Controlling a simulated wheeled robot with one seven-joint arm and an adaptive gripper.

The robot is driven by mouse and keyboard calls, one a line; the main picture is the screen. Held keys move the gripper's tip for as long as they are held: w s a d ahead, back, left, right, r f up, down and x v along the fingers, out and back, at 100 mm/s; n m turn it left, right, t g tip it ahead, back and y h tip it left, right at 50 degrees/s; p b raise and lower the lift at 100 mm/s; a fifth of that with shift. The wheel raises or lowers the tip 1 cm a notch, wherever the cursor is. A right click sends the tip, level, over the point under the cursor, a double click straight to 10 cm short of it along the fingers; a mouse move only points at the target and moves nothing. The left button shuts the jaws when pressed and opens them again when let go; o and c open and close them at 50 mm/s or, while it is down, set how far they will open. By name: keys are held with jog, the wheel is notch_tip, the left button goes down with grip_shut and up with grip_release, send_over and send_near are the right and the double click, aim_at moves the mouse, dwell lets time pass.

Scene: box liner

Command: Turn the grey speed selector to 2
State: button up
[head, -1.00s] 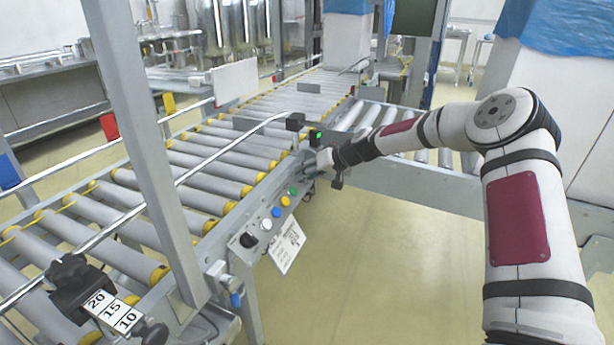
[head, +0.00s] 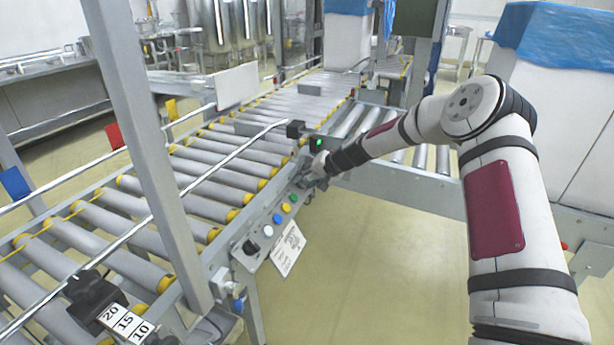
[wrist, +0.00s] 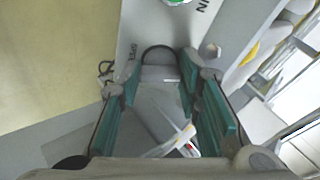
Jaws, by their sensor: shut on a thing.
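The grey speed selector (wrist: 160,74) shows in the wrist view between my gripper's two teal-padded fingers. My gripper (wrist: 161,88) is shut on it. Printed letters, partly covered, stand beside the selector on the panel. I cannot read which number it points to. In the head view my gripper (head: 308,180) is at the far end of the control panel (head: 265,232) on the conveyor's side and hides the selector.
Blue, yellow and green buttons and a black knob (head: 250,247) sit along the panel. A white tag (head: 287,250) hangs below it. A green-lit box (head: 318,143) stands just behind my gripper. Open floor (head: 370,270) lies right of the conveyor.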

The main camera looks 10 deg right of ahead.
jog(key=shift+w+d+r+m+h+p, duration=0.1)
jog(key=shift+w+r+m+h+p, duration=0.05)
jog(key=shift+m+p, duration=0.55)
jog(key=shift+w+r+m+h+p, duration=0.15)
jog(key=shift+m+p, duration=0.35)
jog(key=shift+m, duration=0.4)
jog(key=o, duration=0.9)
jog(key=shift+c, duration=0.2)
jog(key=shift+f, duration=0.15)
jog(key=shift+s, duration=0.1)
jog(key=v, duration=1.1)
jog(key=shift+r, duration=0.45)
jog(key=shift+s+d, duration=0.1)
jog(key=shift+d, duration=0.05)
